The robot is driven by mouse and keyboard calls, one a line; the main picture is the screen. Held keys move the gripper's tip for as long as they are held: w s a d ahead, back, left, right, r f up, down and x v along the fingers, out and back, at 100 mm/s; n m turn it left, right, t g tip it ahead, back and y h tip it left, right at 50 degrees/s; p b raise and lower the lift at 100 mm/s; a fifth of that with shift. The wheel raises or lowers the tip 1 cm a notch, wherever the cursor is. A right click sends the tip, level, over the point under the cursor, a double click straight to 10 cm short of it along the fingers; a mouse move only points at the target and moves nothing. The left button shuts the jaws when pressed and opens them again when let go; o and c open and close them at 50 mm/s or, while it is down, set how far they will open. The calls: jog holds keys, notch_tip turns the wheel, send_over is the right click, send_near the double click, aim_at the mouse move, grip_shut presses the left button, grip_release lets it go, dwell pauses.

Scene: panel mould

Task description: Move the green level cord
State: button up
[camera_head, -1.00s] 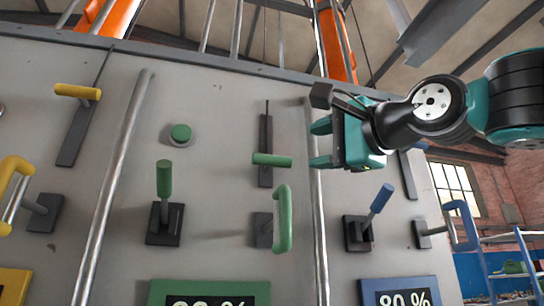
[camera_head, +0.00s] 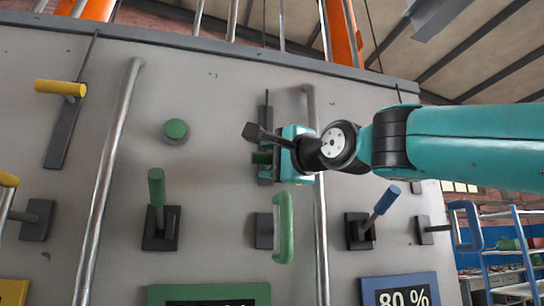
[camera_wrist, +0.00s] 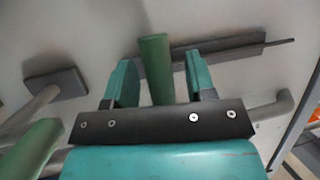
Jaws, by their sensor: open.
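The green level cord has a green bar handle (camera_wrist: 156,68) that shows in the wrist view, on a dark upright rail (camera_head: 266,112) on the grey panel. In the head view my gripper (camera_head: 267,167) is in front of this rail and mostly hides the handle. In the wrist view my gripper (camera_wrist: 160,78) is open, with one finger on each side of the handle. Gaps show between the handle and both fingers. Whether the handle reaches the full depth of the jaws cannot be told.
A green loop handle (camera_head: 283,228) is just below my gripper, and a metal pipe (camera_head: 318,225) runs upright close to its right. A green lever (camera_head: 157,188), a green button (camera_head: 175,131) and a blue lever (camera_head: 386,199) stick out nearby. A yellow bar handle (camera_head: 61,88) is far left.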

jog(key=shift+c, duration=0.5)
grip_shut()
notch_tip(320, 180, up, 10)
jog(key=p, duration=0.8)
jog(key=shift+r, duration=0.2)
jog(key=shift+s+d+r, duration=0.1)
jog(key=shift+r, duration=0.2)
grip_release()
jog(key=shift+o, duration=0.5)
jog(key=shift+f, duration=0.2)
